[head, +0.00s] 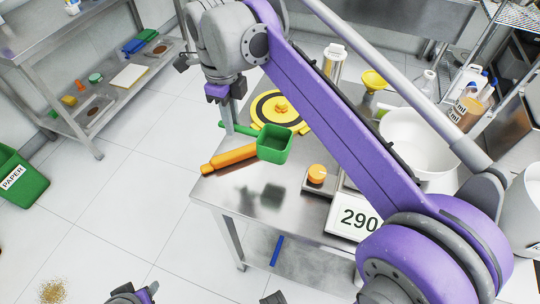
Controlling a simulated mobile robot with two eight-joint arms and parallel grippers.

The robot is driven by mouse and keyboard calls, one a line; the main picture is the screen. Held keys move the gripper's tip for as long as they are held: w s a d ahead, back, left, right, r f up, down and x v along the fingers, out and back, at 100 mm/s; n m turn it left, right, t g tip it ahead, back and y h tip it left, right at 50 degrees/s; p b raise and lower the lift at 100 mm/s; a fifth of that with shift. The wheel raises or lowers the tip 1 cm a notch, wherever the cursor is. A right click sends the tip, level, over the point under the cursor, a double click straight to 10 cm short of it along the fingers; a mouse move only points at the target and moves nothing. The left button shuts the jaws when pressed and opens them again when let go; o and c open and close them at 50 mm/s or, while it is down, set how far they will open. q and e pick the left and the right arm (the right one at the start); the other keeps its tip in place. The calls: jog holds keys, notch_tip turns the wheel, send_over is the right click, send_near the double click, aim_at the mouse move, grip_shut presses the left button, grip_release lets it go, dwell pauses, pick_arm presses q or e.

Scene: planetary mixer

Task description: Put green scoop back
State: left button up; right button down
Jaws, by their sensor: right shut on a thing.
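The green scoop (275,146), a square cup with a straight handle, is in the air over the near left part of the steel table. A dark shadow lies on the table below it. My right gripper (228,118) reaches over from the right and points down above the handle. It is shut on the scoop by the handle, though the grip itself is small and hard to see. My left gripper (134,296) is only partly in view at the bottom edge, low over the floor; its jaws cannot be made out.
An orange rolling pin (232,158) lies near the steel table's (293,221) left edge. Behind the scoop is a yellow disc (293,120) with a black ring. A scale display reading 290 (357,219), a white bowl (432,160) and a yellow funnel (374,80) stand right. Bare tabletop lies below the scoop.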

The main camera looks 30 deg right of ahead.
jog(key=shift+w+f, duration=0.15)
jog(key=shift+w, duration=0.05)
jog(key=shift+s+f+b, duration=0.1)
jog(key=shift+f+b, duration=0.6)
jog(key=shift+f, duration=4.1)
jog(key=shift+f, duration=0.15)
jog(key=c, duration=0.8)
grip_release()
notch_tip(320, 180, up, 12)
jog(key=shift+r+p, duration=0.2)
jog(key=shift+p, duration=0.65)
